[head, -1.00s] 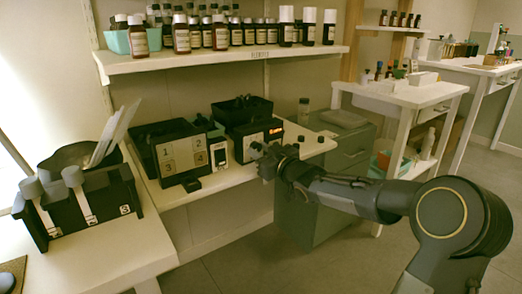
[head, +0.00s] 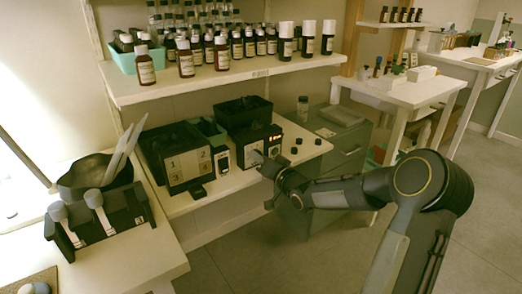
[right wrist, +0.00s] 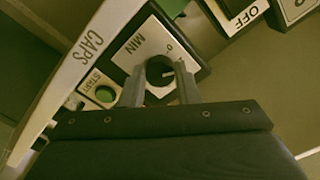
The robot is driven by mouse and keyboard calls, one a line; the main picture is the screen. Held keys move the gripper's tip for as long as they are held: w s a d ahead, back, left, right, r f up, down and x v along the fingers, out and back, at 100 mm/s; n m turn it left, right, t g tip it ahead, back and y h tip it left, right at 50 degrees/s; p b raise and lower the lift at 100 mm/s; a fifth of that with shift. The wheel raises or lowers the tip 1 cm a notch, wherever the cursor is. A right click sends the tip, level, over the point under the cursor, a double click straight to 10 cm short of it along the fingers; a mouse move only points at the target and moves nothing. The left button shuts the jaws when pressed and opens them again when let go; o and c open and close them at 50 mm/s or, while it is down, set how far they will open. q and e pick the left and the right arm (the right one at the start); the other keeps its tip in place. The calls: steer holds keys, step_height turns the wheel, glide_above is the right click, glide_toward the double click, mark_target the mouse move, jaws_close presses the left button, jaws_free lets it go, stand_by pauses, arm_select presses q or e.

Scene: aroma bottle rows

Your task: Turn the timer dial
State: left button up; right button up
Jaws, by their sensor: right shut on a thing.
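In the head view the right gripper (head: 258,160) is at the timer's front, hiding the dial. My left gripper is not in view.
A green START button (right wrist: 105,94) is beside the dial panel, near a pale strip marked CAPS (right wrist: 80,60). A numbered black box (head: 184,155) stands left of the timer. Small dark caps (head: 297,146) lie to its right. A shelf of bottles (head: 230,82) runs above.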

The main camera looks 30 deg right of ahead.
steer(key=m+p, duration=0.3)
steer(key=m, duration=0.1)
steer(key=shift+r+m, duration=0.15)
steer(key=shift+m, duration=0.25)
steer(key=m+p, duration=0.2)
steer(key=m, duration=0.1)
steer(key=shift+m+p, duration=0.3)
steer(key=shift+p, duration=0.1)
steer(key=m+p, duration=0.2)
steer(key=m, duration=0.2)
steer(key=shift+m+p, duration=0.75)
steer(key=shift+m, duration=1.45)
steer(key=o, duration=0.9)
steer(key=shift+o, duration=0.3)
